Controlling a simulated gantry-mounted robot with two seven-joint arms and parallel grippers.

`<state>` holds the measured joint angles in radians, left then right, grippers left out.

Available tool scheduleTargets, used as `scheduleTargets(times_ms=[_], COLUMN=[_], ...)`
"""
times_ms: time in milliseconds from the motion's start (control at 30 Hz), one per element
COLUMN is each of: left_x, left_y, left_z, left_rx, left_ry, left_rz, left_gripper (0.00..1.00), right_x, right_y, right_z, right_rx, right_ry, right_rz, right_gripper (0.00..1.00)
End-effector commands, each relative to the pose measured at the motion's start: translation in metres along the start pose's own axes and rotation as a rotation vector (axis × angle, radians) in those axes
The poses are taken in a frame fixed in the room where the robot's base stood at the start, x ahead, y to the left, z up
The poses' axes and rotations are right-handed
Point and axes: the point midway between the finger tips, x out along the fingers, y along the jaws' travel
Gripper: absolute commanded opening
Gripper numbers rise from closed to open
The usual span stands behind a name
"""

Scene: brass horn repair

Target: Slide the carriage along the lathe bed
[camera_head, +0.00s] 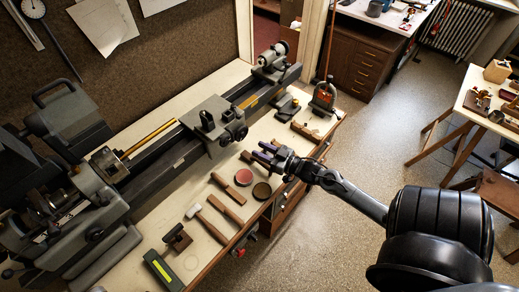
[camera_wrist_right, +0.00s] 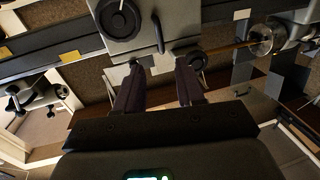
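The lathe carriage (camera_head: 208,128) is a grey block straddling the dark lathe bed (camera_head: 160,165), about midway between headstock and tailstock. Round handwheels (camera_head: 236,131) sit on its front side. My right gripper (camera_head: 266,153) is in front of the carriage, over the bench's front part, apart from the handwheels. In the right wrist view, the carriage (camera_wrist_right: 150,35) is at the top, beyond the fingertips. My right gripper (camera_wrist_right: 158,70) is open there, with nothing between its two dark fingers. My left gripper is not in view.
The headstock (camera_head: 95,195) stands at the left, the tailstock (camera_head: 272,64) at the far right end.

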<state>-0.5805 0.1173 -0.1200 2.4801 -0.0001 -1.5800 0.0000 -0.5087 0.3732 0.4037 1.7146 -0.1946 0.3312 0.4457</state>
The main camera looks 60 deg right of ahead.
Motion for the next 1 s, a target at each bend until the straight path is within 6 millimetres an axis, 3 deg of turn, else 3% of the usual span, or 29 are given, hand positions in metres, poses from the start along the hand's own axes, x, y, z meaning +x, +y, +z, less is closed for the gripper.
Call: scheduleTargets(times_ms=[333,467,800,1000], left_x=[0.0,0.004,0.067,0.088], left_y=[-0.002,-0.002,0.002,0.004], left_z=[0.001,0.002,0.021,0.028], left_rx=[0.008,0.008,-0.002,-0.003], left_ry=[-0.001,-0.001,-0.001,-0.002], left_rz=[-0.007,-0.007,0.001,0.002], left_gripper=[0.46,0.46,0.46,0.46], right_x=[0.001,0.008,0.01,0.008], right_y=[0.004,0.0,-0.038,-0.049], right_z=[0.006,-0.005,-0.016,-0.012], right_rx=[-0.07,-0.169,-0.105,-0.001], right_ry=[-0.043,-0.082,-0.058,-0.004], right_rz=[0.024,0.081,0.331,0.39], right_gripper=[0.38,0.38,0.38,0.38])
